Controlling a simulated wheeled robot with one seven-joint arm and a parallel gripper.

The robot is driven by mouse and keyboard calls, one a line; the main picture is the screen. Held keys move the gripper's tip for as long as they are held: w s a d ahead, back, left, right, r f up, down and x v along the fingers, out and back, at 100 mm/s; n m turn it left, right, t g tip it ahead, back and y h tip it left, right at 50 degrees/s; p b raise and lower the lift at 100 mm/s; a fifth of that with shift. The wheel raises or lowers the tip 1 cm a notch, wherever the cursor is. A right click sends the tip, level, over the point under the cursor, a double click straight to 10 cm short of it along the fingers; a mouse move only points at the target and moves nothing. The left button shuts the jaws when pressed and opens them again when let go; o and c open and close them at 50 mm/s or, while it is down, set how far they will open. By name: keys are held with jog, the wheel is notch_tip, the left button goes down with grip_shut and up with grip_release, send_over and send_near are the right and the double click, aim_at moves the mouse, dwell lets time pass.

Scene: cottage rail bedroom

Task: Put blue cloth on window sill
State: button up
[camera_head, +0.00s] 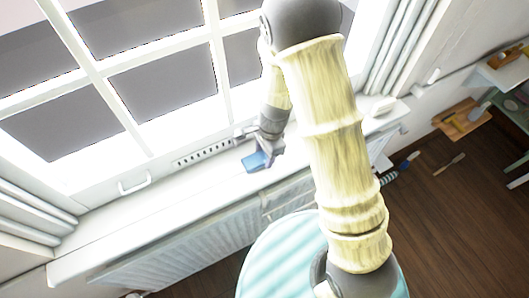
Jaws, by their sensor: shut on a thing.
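The blue cloth (256,161) is a small blue piece at the window sill, below the window frame. My gripper (265,153) points down over the sill and is shut on the cloth. The cloth hangs from the jaws at or just above the sill surface; I cannot tell whether it touches. The white window sill (150,222) runs from lower left to upper right under the window. Part of the sill to the right is hidden behind my arm.
A white handle (134,184) and a dark slotted vent (205,152) are on the window frame. A radiator (190,246) is below the sill. A small white object (383,106) lies at the sill's right end. The sill's left part is clear. A round striped light-blue surface (275,262) is in front.

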jog(key=shift+s+d+f+b, duration=0.2)
jog(key=shift+s+f+b, duration=0.15)
jog(key=shift+f, duration=0.25)
jog(key=o, duration=1)
jog(key=shift+f, duration=0.15)
jog(key=shift+c, duration=0.2)
jog(key=shift+w+r, duration=0.15)
jog(key=shift+r, duration=0.35)
notch_tip(320, 180, up, 12)
jog(key=w+d+p, duration=0.1)
jog(key=p, duration=0.1)
jog(key=shift+w+d+r, duration=0.15)
jog(key=shift+w+r, duration=0.1)
